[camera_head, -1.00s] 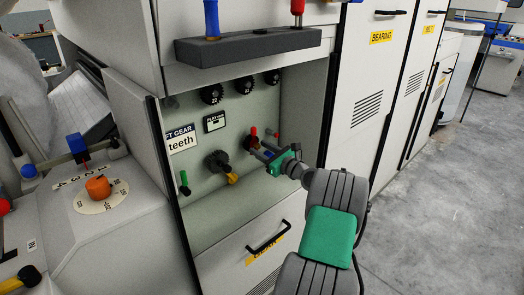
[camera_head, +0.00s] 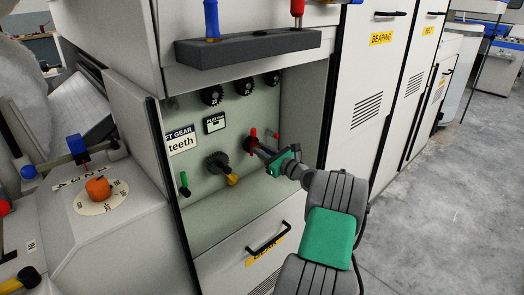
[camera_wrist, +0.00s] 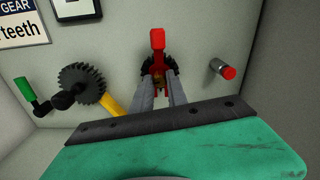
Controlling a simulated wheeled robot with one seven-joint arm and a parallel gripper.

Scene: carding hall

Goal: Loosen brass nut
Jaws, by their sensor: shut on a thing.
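My gripper (camera_head: 259,150) reaches into the open bay of the cabinet, level with the back panel. A dark toothed shape shows partly behind the fingers.
To the left are a dark gear (camera_wrist: 78,84) with a yellow handle (camera_wrist: 112,108) and a green handle (camera_wrist: 24,86). A red-tipped peg (camera_wrist: 226,71) juts out at the right. The bay's right side wall (camera_head: 305,115) is near my wrist. A dark tool rack (camera_head: 248,47) hangs above.

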